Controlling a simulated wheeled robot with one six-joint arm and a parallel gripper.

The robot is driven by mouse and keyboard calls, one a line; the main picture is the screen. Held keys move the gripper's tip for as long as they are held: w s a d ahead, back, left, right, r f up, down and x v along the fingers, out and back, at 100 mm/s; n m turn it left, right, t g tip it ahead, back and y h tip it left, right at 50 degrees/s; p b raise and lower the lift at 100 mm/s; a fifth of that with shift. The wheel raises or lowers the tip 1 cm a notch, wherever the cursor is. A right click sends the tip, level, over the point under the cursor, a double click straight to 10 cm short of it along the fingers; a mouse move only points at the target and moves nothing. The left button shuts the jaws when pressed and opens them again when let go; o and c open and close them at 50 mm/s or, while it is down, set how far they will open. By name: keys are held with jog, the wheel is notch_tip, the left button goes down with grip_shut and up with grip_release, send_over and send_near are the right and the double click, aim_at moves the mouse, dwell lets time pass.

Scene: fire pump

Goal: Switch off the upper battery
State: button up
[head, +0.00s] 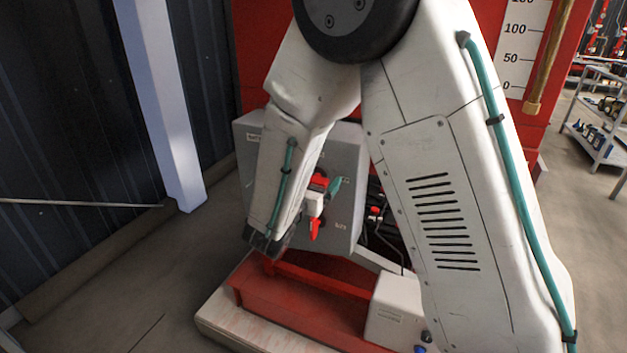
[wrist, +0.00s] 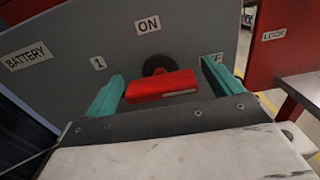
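The grey battery box (head: 345,150) stands behind my arm in the head view, with a red switch handle (head: 319,181) high on its face and a second red handle (head: 315,229) below. In the wrist view, a red handle (wrist: 161,86) on a dark round hub lies roughly level. "BATTERY" and "1" labels are to its left and "ON" is above. A label at right is mostly hidden by a finger, with an "F" showing. My gripper (wrist: 160,88) is open, its teal fingers on either side of the handle. I cannot tell whether either finger touches it.
A red base (head: 300,310) and a small white box (head: 395,310) are below the battery box. A pale post (head: 165,110) and dark wall are at left. A red panel with a "LOCK" label (wrist: 273,35) is at right in the wrist view.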

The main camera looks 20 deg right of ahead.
jog(key=v, duration=0.7)
jog(key=shift+s+a, duration=0.3)
dwell(0.3)
